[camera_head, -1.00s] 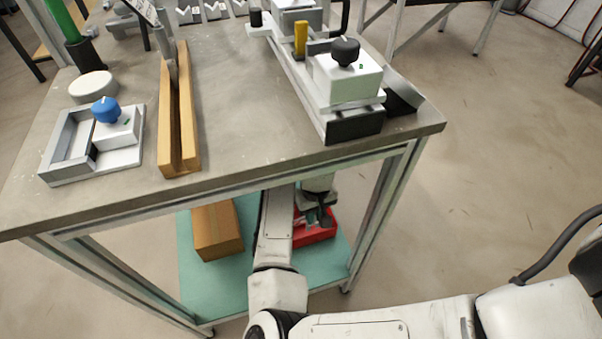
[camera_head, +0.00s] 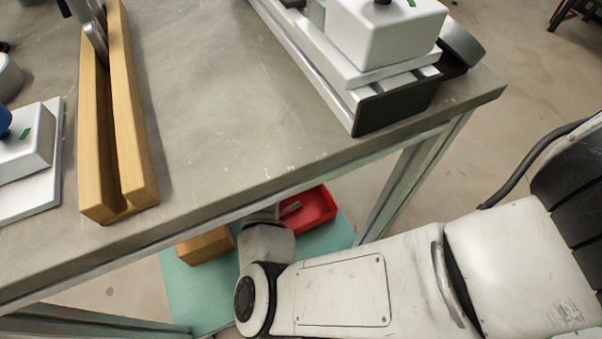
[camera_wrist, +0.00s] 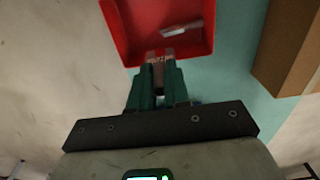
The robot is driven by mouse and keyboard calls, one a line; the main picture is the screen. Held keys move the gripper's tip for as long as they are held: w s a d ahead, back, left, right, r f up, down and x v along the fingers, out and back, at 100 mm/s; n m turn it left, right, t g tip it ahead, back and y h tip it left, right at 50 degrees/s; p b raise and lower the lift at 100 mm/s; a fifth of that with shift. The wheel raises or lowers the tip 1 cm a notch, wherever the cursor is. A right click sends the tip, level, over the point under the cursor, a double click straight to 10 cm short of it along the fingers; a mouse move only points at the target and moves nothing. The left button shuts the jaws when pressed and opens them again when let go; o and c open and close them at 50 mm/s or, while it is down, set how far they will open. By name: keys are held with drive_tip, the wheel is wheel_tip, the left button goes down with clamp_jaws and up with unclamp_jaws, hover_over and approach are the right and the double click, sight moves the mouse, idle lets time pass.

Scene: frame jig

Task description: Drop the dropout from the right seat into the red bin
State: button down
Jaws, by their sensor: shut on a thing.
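The red bin (camera_head: 312,212) stands on the low green shelf under the table. In the wrist view the bin (camera_wrist: 203,48) is open towards me, and a small silver-grey piece (camera_wrist: 184,28) lies inside. My gripper (camera_wrist: 160,62) has dark green fingers, and its tips reach over the bin's near rim. It is shut on a small brownish piece (camera_wrist: 158,74), likely the dropout, mostly covered by the fingers. In the head view my gripper is hidden behind my arm and the table edge. The right seat cannot be made out clearly.
A cardboard-brown box (camera_head: 206,246) sits left of the bin on the green shelf (camera_head: 205,290). It also shows in the wrist view (camera_wrist: 290,45). The tabletop (camera_head: 230,110) overhangs, with a table leg (camera_head: 412,185) at right. A wooden slotted block (camera_head: 125,120) stands on top.

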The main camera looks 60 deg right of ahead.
drive_tip(key=shift+f+b, duration=1.65)
drive_tip(key=shift+f, duration=0.1)
drive_tip(key=c, duration=1)
unclamp_jaws()
drive_tip(key=shift+r, duration=0.15)
wheel_tip(320, 180, up, 11)
drive_tip(key=p, duration=0.5)
drive_tip(key=shift+f, duration=0.2)
drive_tip(key=shift+s+a, duration=0.1)
